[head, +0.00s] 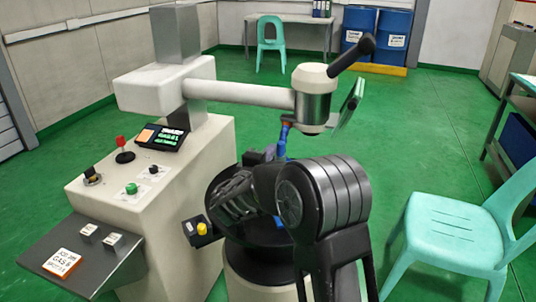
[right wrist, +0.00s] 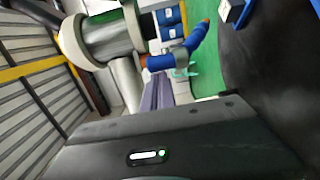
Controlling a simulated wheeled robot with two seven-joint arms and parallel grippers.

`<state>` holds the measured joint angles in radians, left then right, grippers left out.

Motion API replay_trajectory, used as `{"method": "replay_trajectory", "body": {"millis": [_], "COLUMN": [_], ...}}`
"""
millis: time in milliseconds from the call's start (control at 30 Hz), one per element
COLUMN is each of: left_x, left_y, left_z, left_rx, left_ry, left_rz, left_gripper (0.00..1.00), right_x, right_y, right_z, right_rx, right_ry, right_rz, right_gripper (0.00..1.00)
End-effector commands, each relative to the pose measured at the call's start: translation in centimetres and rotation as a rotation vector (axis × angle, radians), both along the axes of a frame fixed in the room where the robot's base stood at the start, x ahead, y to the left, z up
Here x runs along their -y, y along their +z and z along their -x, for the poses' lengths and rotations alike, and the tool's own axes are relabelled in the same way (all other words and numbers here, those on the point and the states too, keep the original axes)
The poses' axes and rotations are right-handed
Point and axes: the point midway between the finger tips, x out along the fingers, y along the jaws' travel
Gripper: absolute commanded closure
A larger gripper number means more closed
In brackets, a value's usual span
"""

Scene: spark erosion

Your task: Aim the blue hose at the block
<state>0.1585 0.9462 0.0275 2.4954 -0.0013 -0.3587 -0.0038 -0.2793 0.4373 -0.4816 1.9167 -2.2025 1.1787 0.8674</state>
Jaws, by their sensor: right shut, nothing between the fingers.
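The blue hose (head: 282,140) hangs from an orange joint under the machine's spindle head (head: 315,100). In the right wrist view the hose (right wrist: 180,54) shows as bent blue segments with an orange tip, beyond my fingers. My right gripper (right wrist: 158,92) is shut and empty, its fingers pointing toward the hose with no clear contact. In the head view my dark right arm crosses in front of the work tank (head: 262,262) and hides much of it. I cannot make out the block for certain; a small blue and white piece (right wrist: 234,12) shows at the wrist view's top edge. My left gripper is out of view.
The machine's control console (head: 150,190) with buttons and a red-topped lever stands left of the tank. A turquoise chair (head: 455,232) stands at right. Blue drums (head: 390,38) and another chair (head: 271,40) are far behind. Green floor is open beyond the machine.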

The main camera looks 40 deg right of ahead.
Motion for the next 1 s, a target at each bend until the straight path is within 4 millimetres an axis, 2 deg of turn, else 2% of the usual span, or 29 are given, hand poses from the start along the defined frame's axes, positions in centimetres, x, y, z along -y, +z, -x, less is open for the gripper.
{"method": "replay_trajectory", "body": {"millis": [233,467,800,1000], "left_x": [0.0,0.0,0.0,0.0], "left_y": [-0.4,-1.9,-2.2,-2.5], "left_z": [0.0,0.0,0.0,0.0], "left_rx": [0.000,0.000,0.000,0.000], "left_ry": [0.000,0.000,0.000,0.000], "left_rz": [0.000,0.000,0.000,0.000], "left_gripper": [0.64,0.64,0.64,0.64], "right_x": [-0.3,-2.5,-7.5,-9.1], "right_y": [0.0,-0.4,-0.1,0.0], "right_z": [-0.2,-1.8,3.7,5.3], "right_rx": [0.003,0.003,0.000,0.001], "right_ry": [-0.004,-0.003,-0.003,-0.003], "right_rz": [0.002,0.001,-0.001,-0.001], "right_gripper": [1.00,1.00,1.00,1.00]}}
